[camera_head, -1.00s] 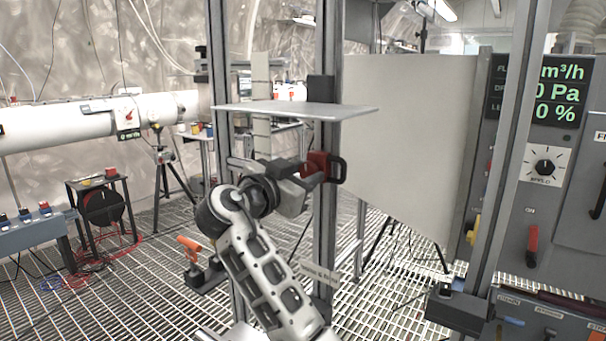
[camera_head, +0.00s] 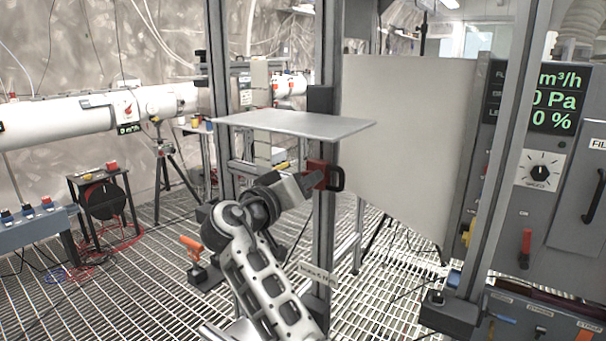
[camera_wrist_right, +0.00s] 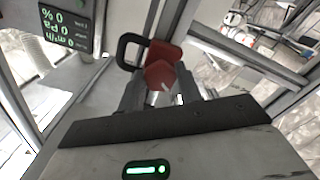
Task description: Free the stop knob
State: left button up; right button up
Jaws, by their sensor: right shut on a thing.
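The stop knob (camera_head: 317,174) is a red block on the upright grey post (camera_head: 325,225), just below a flat light-grey shelf plate. A black loop handle (camera_head: 338,178) sits on its right. My right gripper (camera_head: 307,183) reaches it from the left, its fingers at the red block. In the right wrist view the red knob (camera_wrist_right: 168,72) lies between the dark fingers of the right gripper (camera_wrist_right: 164,93), which are closed on it. The black handle (camera_wrist_right: 128,52) shows beyond, at the upper left. The fingers hide part of the knob. My left gripper is not in view.
The shelf plate (camera_head: 295,124) juts out close above my right wrist. A large pale panel (camera_head: 408,150) stands right of the post. A grey control cabinet (camera_head: 545,200) with a green display is at the far right.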

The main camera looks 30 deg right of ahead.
pick_arm(q)
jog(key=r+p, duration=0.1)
jog(key=p, duration=0.1)
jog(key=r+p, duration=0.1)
jog(key=p, duration=0.2)
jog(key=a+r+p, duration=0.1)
jog(key=p, duration=0.2)
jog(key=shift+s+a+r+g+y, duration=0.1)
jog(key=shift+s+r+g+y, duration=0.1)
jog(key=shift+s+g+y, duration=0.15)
pick_arm(e)
jog(key=n, duration=0.9)
jog(key=shift+r, duration=0.1)
jog(key=shift+n, duration=0.3)
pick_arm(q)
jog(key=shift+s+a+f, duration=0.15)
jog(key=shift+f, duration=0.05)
pick_arm(e)
jog(key=o, duration=1)
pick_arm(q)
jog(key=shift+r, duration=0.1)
pick_arm(e)
jog(key=shift+a, duration=0.15)
